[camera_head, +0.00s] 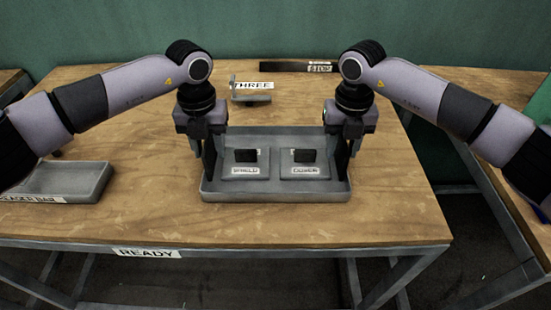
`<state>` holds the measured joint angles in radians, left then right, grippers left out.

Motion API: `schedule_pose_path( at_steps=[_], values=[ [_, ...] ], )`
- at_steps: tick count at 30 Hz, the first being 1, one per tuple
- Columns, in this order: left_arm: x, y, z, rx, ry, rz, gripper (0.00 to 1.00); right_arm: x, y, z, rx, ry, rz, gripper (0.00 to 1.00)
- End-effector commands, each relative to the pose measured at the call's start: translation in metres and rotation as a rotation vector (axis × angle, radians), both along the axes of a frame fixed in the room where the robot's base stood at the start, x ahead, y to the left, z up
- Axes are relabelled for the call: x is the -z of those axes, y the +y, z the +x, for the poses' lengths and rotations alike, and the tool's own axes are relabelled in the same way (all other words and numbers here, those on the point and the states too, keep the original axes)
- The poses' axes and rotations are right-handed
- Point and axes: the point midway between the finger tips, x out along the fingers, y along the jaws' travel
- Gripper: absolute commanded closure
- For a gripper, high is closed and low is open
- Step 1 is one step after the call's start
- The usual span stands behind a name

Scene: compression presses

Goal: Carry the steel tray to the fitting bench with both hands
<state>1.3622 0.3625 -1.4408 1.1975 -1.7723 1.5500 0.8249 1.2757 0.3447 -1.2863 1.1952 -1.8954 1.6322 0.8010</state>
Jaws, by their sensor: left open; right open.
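The steel tray (275,190) is a grey, shallow tray on the wooden table, a little right of its middle. Two flat grey blocks with dark tops sit in it side by side: the left block (245,163) has a white label that seems to read "SHIELD", and the right block (305,163) has a label I cannot read surely. My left gripper (213,160) is open, fingers down at the tray's left wall. My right gripper (343,158) is open, fingers down at the tray's right wall. I cannot tell whether the fingers touch the walls.
A second grey tray (75,180) stands at the table's left. A stand marked "THREE" (251,90) and a dark bar marked "STOP" (300,66) are at the back. The front edge bears a "READY" label (147,253). Another table (500,195) is at the right, past a gap.

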Motion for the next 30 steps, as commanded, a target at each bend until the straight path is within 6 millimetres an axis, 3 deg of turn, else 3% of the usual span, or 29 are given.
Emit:
schedule_pose_path(
  at_steps=[6, 9, 10, 30],
  values=[
    [0.0002, -0.0001, 0.0000, 0.001, 0.000, 0.000, 0.63, 0.0000, 0.0002, 0.0000, 0.000, 0.000, 0.000, 0.63],
    [0.0001, -0.0001, -0.0001, 0.001, 0.000, 0.000, 0.95, -0.0001, 0.0002, 0.0000, 0.000, 0.000, 0.000, 0.95],
    [0.0001, -0.0002, -0.0001, 0.001, 0.000, 0.000, 1.00, -0.0002, 0.0003, 0.0000, 0.000, 0.000, 0.000, 1.00],
    [-0.0006, -0.0025, -0.0002, 0.002, -0.001, -0.008, 1.00, -0.0012, 0.0026, -0.0001, -0.002, -0.001, 0.008, 1.00]
  ],
)
